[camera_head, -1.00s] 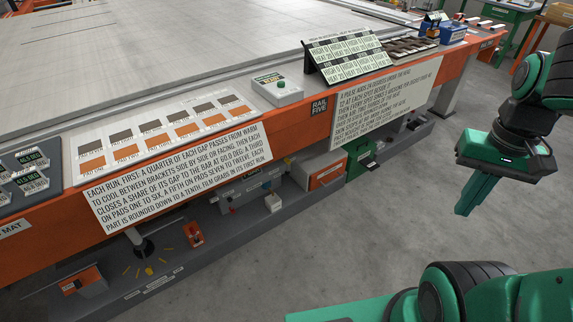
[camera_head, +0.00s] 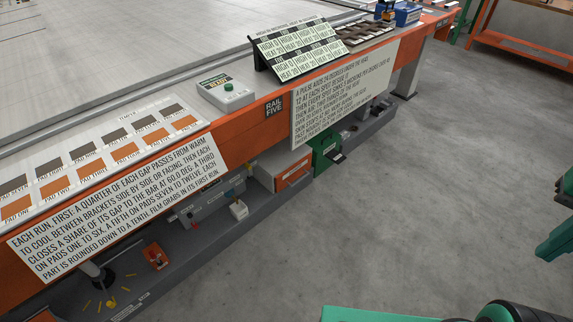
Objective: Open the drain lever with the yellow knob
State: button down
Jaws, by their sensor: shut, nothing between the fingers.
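A small yellow knob-like shape (camera_head: 111,303) shows low on the left, on the dark shelf under the bench. Short yellow marks fan out around it, beside a black round fitting (camera_head: 105,277) under a grey pipe. It is too small to tell whether it is the drain lever's knob or how the lever stands. My gripper (camera_head: 552,243) is at the right edge, partly cut off by the frame. Its green fingers are together and empty, over the floor and far from the shelf.
An orange block (camera_head: 156,257), a white block (camera_head: 238,209) and a grey unit (camera_head: 200,207) stand on the shelf. An orange box (camera_head: 290,172) and a green box (camera_head: 325,152) are further along. Text panels hang from the orange bench edge. The grey floor (camera_head: 400,220) is clear.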

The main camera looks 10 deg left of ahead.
aim_at(247, 166)
jog(key=z, duration=0.8)
jog(key=i, duration=0.35)
jog(key=u, duration=2)
jog(key=i, duration=0.5)
jog(key=z, duration=0.05)
